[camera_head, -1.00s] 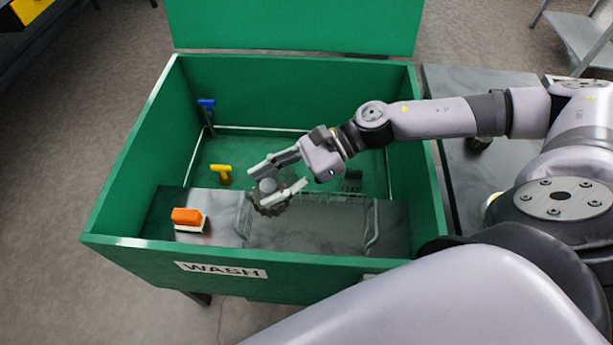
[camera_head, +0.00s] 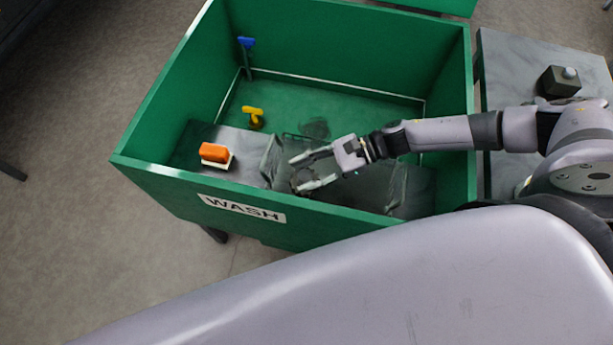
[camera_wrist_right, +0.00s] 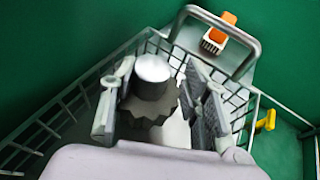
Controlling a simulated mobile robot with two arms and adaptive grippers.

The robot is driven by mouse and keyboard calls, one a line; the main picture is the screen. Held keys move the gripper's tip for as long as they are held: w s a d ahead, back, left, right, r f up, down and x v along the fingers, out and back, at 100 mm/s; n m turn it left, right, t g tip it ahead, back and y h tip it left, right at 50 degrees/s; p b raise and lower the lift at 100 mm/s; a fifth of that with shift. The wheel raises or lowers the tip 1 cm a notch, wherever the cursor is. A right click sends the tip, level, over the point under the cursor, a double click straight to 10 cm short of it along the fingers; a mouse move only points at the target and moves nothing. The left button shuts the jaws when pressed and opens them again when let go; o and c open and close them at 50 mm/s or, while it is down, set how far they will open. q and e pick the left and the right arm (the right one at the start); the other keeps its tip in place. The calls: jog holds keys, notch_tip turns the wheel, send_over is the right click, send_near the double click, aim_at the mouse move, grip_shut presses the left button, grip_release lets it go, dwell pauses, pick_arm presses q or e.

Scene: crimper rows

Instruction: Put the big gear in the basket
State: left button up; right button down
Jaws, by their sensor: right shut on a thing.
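My right gripper (camera_head: 297,174) is shut on the big gear (camera_head: 303,179), inside the outline of the green wash tub. In the right wrist view the dark toothed gear (camera_wrist_right: 142,108) with its pale round hub sits between the two fingers (camera_wrist_right: 160,85). The wire basket (camera_wrist_right: 48,138) spreads around and below the gear in that view, with its grey handle (camera_wrist_right: 254,50) at the top. I cannot tell how high the gear is above the basket floor. In the head view the basket is mostly blurred or hidden. My left gripper is not in view.
The green tub (camera_head: 150,172) has tall walls around the work area. An orange brush (camera_head: 214,153) lies on the grey ledge left of my gripper. A yellow tool (camera_head: 253,115) and a blue-topped tool (camera_head: 246,43) stand farther back. A grey table (camera_head: 508,72) stands right.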

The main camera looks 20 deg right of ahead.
aim_at(307, 179)
jog(key=shift+f, duration=1.4)
jog(key=shift+f+b, duration=0.15)
jog(key=shift+b, duration=0.2)
jog(key=c, duration=0.9)
grip_release()
